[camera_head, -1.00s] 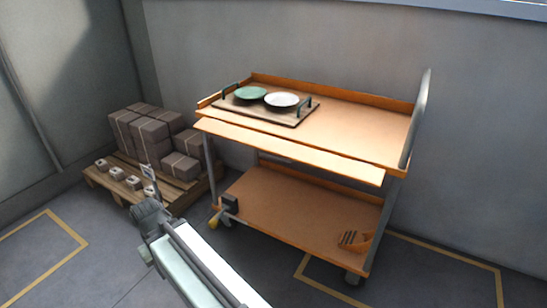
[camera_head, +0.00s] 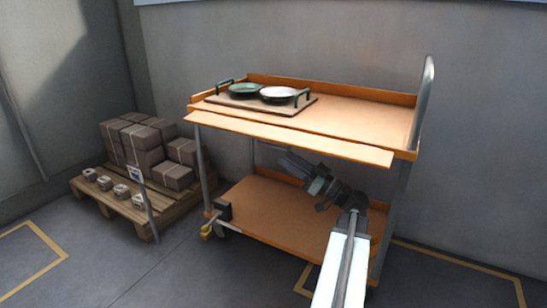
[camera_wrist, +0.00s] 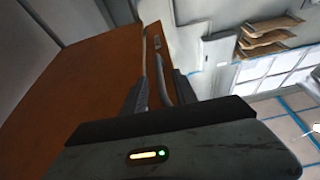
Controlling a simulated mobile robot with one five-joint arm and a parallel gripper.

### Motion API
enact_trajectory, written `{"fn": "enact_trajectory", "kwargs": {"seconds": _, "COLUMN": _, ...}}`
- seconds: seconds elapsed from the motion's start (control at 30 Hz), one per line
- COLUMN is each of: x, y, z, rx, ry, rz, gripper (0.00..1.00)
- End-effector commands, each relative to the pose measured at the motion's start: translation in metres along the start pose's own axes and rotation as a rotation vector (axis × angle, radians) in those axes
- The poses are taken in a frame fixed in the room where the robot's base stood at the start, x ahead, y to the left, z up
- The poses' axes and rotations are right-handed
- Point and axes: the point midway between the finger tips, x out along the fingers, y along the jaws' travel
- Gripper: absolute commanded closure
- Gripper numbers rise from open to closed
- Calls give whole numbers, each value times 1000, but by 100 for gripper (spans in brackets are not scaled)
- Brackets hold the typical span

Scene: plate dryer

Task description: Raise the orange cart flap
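The orange cart (camera_head: 330,120) stands against the wall. Its flap (camera_head: 290,137) is a long, light orange-brown strip along the front edge of the top shelf, sticking outward. My gripper (camera_head: 287,163) is below the flap, in front of the gap between the two shelves. I cannot tell in the head view whether it touches the flap. In the wrist view, two dark fingers (camera_wrist: 160,88) stand apart beside a broad orange-brown panel (camera_wrist: 85,80) of the cart. A thin edge shows between the fingers, not clearly gripped.
A board with handles (camera_head: 240,102) carries a green plate (camera_head: 244,90) and a white plate (camera_head: 279,94) on the top shelf. A pallet (camera_head: 125,208) with brown boxes (camera_head: 143,150) stands at left. Floor in front of the cart is clear.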

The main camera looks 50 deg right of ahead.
Motion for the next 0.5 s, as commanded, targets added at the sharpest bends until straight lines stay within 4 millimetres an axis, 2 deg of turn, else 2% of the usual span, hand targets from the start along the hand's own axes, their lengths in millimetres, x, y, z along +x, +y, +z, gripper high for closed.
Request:
{"fn": "enact_trajectory", "kwargs": {"seconds": 0.1, "x": -5, "y": 4, "z": -6, "rx": -17, "ry": 19, "rz": 11, "gripper": 66}}
{"fn": "enact_trajectory", "kwargs": {"seconds": 0.23, "x": 4, "y": 4, "z": -8, "rx": -15, "ry": 18, "rz": 9, "gripper": 66}}
{"fn": "enact_trajectory", "kwargs": {"seconds": 0.5, "x": 54, "y": 4, "z": -10, "rx": -13, "ry": 16, "rz": 7, "gripper": 66}}
